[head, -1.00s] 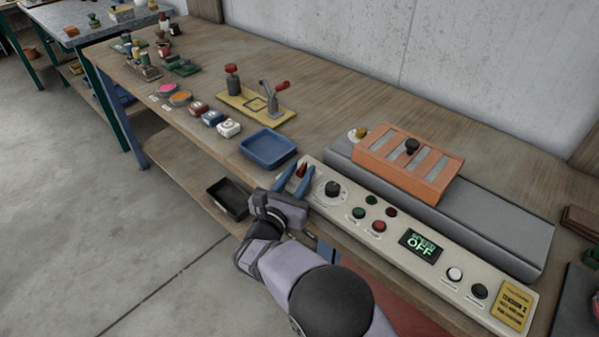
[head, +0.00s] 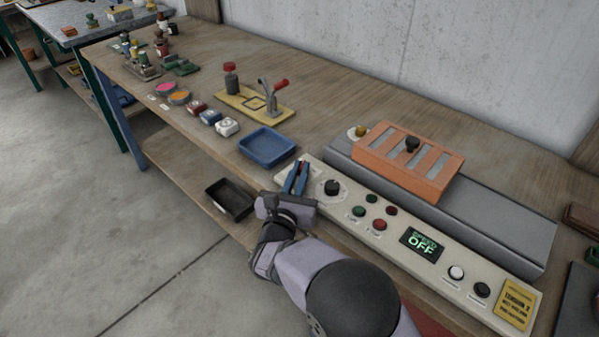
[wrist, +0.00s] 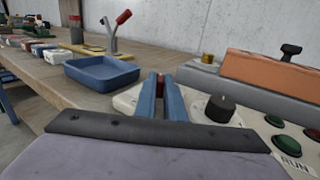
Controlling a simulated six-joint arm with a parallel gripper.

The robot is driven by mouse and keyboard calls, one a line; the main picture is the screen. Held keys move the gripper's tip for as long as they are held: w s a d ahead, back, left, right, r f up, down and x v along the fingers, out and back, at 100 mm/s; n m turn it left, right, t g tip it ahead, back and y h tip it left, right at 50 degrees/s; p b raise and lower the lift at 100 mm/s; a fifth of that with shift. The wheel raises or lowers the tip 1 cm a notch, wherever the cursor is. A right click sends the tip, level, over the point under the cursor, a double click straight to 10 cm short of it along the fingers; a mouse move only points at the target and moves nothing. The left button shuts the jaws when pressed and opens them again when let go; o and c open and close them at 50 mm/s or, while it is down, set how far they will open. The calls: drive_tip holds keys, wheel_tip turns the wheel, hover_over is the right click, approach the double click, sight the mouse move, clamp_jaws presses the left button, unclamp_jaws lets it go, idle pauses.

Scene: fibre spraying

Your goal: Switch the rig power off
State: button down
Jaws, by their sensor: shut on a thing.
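The rig's pale control panel (head: 392,246) runs along the front edge of the bench. My gripper (head: 297,177) is at its left end, with its blue fingers closed together. Between the fingers, the wrist view shows a bit of a red switch (wrist: 160,86), and the fingers are shut on it. They hide most of the switch, so I cannot tell its position. The display (head: 422,242) on the panel is lit green and reads SPEED OFF.
A black knob (head: 332,188) is close to the right of my fingers. Green and red buttons (head: 391,210) lie further right. A blue tray (head: 267,146) is just left of the panel. An orange slotted cover (head: 407,165) sits on the grey rig behind.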

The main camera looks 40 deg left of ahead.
drive_tip(key=c, duration=1.8)
unclamp_jaws()
drive_tip(key=shift+r, duration=0.1)
drive_tip(key=shift+c, duration=0.2)
drive_tip(key=shift+s, duration=0.1)
drive_tip(key=shift+s+d, duration=0.3)
drive_tip(key=shift+s, duration=0.3)
drive_tip(key=shift+b+v, duration=0.8)
drive_tip(key=shift+v, duration=2.15)
